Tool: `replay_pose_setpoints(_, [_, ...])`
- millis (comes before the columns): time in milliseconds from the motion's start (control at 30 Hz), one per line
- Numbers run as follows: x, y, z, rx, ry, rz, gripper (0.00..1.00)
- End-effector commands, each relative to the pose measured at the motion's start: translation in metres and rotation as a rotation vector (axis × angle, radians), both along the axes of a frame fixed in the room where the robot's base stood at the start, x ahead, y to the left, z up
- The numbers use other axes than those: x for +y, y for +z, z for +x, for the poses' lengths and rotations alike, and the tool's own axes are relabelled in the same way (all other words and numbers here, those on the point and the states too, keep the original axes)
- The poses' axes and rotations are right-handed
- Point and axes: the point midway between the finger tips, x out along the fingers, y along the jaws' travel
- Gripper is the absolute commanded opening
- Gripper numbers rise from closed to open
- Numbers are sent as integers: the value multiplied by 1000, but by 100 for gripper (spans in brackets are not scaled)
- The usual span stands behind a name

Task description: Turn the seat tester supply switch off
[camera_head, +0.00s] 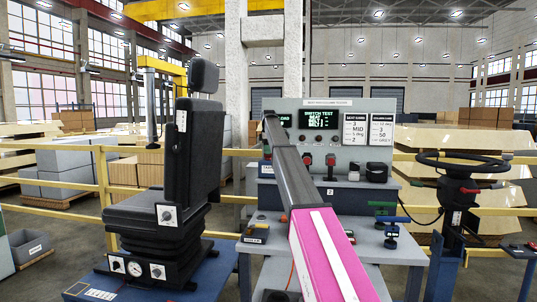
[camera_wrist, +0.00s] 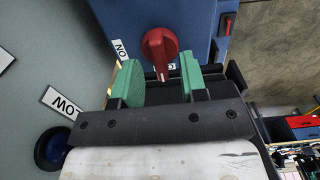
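The supply switch appears to be the red rotary knob (camera_wrist: 158,45) on a blue panel (camera_wrist: 199,25) in the wrist view. A white label reading "ON" (camera_wrist: 121,49) sits to its left, and another small label is partly hidden below it. My gripper (camera_wrist: 162,76) is open, with one green fingertip on each side of the knob's lower end. A gap seems to show on both sides, though contact cannot be judged surely. In the head view the seat tester (camera_head: 319,146) stands on the bench with a lit "SWITCH TEST" screen (camera_head: 319,119). My arm hides the gripper and knob there.
The black seat (camera_head: 190,145) stands left of the bench, the steering wheel (camera_head: 464,165) right. Small items lie on the bench top (camera_head: 399,252). Yellow railings run behind.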

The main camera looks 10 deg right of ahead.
Motion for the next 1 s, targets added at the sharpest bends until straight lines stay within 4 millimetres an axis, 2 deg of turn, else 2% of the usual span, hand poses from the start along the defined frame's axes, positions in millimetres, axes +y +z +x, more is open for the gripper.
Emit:
replay_pose_setpoints(400, [0, 76, 2, -2, 1, 0, 39])
replay_pose_setpoints(500, [0, 86, 1, -1, 1, 0, 39])
replay_pose_setpoints(1000, [0, 91, 0, -1, 1, 0, 39])
